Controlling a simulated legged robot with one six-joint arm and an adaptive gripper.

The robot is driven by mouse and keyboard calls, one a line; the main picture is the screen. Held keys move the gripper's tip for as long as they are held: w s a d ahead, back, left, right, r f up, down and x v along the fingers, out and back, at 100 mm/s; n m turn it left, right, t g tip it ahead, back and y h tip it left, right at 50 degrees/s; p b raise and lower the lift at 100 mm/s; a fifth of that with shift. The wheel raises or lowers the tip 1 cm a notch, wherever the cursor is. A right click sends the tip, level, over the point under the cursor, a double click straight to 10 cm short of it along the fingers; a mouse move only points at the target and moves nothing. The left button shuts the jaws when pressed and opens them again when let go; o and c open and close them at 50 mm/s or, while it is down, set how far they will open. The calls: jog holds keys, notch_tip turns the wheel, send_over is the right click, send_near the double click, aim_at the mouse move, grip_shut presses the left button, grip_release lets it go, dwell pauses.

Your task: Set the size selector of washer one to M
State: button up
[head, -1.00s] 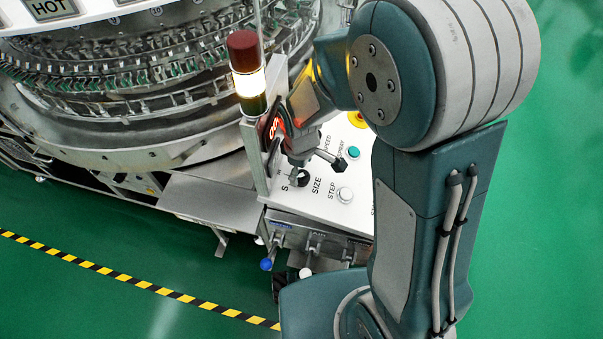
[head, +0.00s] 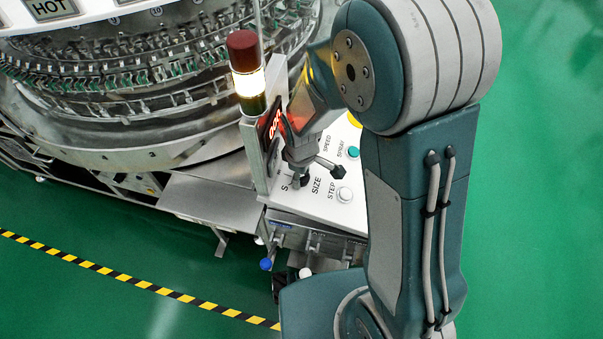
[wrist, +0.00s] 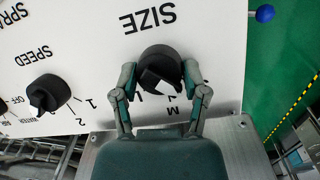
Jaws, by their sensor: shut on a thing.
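The size selector (wrist: 160,58) is a round black knob on the white panel, under the upside-down word SIZE in the wrist view. My gripper (wrist: 159,74) has one finger on each side of the knob and is shut on it. The letter M shows just below the knob, between the fingers. Other size marks are partly hidden by the fingers, and I cannot tell exactly which mark the knob points to. In the head view, my gripper (head: 302,168) is down over the knob and hides most of it; the letter S shows to its left.
The black SPEED knob (wrist: 47,94) is left of my gripper in the wrist view. A white STEP button (head: 344,195) and a teal SPRAY button (head: 353,152) are on the same panel. A signal tower (head: 247,75) and a lit display (head: 274,126) stand close beside my arm.

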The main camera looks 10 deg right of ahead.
jog(key=m+g, duration=0.1)
jog(key=m, duration=0.3)
jog(key=shift+m+y, duration=0.3)
jog(key=shift+d+m+g+y, duration=0.1)
jog(key=shift+m+g+y, duration=0.3)
jog(key=shift+m, duration=1.5)
jog(key=shift+f, duration=0.1)
jog(key=o, duration=1.2)
jog(key=shift+c, duration=0.2)
jog(key=shift+w, duration=0.1)
